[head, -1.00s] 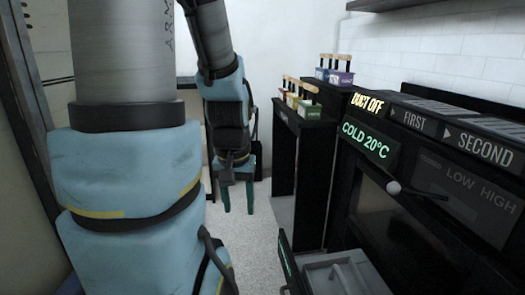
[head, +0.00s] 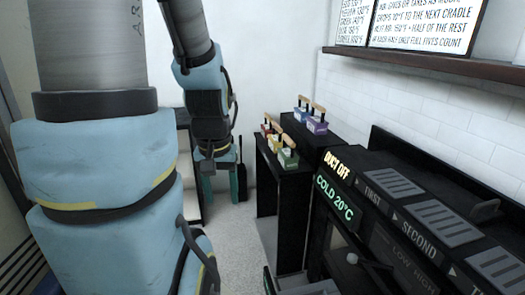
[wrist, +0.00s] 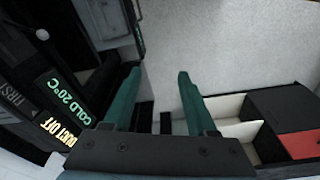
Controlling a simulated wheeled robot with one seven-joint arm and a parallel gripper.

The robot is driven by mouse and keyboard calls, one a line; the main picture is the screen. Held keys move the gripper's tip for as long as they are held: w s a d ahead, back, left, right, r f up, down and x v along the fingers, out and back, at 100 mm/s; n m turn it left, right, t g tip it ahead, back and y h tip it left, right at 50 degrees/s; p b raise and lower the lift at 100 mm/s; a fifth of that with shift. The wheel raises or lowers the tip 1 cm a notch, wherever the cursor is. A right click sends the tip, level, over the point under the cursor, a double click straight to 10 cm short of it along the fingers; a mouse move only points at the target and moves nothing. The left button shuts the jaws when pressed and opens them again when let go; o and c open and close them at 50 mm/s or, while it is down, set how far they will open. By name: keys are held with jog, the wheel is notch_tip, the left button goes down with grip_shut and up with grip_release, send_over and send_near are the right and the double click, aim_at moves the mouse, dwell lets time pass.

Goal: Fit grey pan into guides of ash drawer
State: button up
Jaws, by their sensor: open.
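My gripper (head: 222,184) hangs open and empty over the pale floor, left of the black oven unit. Its two green fingers also show spread apart in the wrist view (wrist: 159,75). The grey pan (head: 318,288) shows only as a sliver at the bottom edge of the head view. In the wrist view a grey part of it (wrist: 105,20) shows at the top left, cut off by the frame. The dark wall of the drawer (wrist: 136,28) stands beside it, apart from my fingers. I cannot tell how the pan sits against the guides.
The oven unit has a lit COLD 20°C sign (head: 338,197) and a knob (head: 352,258). Coloured blocks with wooden handles (head: 288,157) stand on a black stand behind. A pale-walled box with compartments (wrist: 235,128) stands at the wrist view's right. Floor (wrist: 230,50) between is clear.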

jog(key=w+d+f+n+b, duration=0.1)
jog(key=d+f+b, duration=0.9)
jog(key=f, duration=0.8)
jog(key=w+d+f+n+g+b, duration=0.1)
jog(key=w+d+f+b, duration=0.1)
jog(key=d+f+b, duration=0.8)
jog(key=w+d+f+n+b, duration=0.1)
jog(key=w+d+f+b, duration=0.1)
jog(key=d+f+b, duration=0.8)
jog(key=shift+d+f+g+b, duration=0.2)
jog(key=shift+f+b, duration=1.3)
jog(key=shift+f, duration=2.45)
jog(key=shift+d+f+g+b, duration=0.15)
jog(key=shift+f+b, duration=1.3)
jog(key=shift+f, duration=2.45)
notch_tip(320, 180, down, 6)
jog(key=shift+d+r+b, duration=0.1)
jog(key=shift+r+b, duration=0.05)
jog(key=shift+b, duration=0.75)
jog(key=f, duration=0.1)
jog(key=f+b, duration=0.1)
jog(key=f, duration=0.1)
jog(key=f+b, duration=0.1)
jog(key=f, duration=0.1)
jog(key=shift+a+f, duration=0.1)
jog(key=shift+a, duration=0.3)
grip_shut()
